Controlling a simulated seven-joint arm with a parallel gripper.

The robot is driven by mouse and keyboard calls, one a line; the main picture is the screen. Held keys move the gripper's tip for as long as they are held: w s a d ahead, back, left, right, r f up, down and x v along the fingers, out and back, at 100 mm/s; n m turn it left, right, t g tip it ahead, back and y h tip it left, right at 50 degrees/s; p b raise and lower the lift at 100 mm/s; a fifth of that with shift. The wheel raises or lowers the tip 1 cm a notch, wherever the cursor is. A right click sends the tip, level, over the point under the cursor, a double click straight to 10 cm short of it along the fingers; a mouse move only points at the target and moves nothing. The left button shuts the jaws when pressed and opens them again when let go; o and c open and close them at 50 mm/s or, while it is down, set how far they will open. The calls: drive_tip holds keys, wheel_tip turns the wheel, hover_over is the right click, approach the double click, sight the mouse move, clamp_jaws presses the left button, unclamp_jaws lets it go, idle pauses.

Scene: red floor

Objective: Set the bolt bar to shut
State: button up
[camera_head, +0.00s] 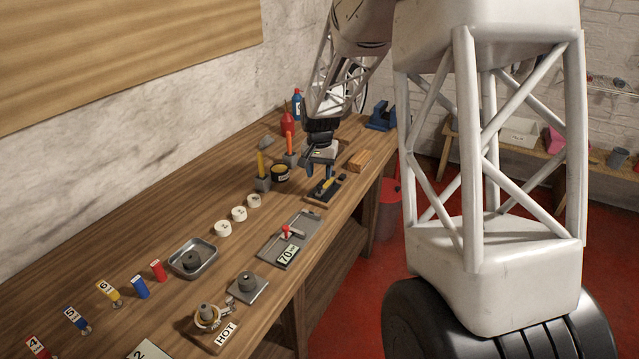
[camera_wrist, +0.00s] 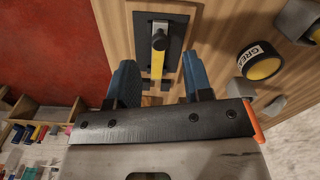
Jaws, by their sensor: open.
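In the wrist view my gripper (camera_wrist: 160,66) is open, with one blue finger on each side of the yellow bar and clear gaps between. The bar's lower end is near the gripper body. I cannot tell which end position is shut.
A grease tin (camera_head: 280,173) stands left of the board, near tool holders. A grey panel with a red lever (camera_head: 286,232) lies nearer the camera. The bench's right edge is close, with red floor beyond.

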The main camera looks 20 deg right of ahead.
sight(319, 185)
drive_tip(key=shift+f, duration=2.2)
clamp_jaws()
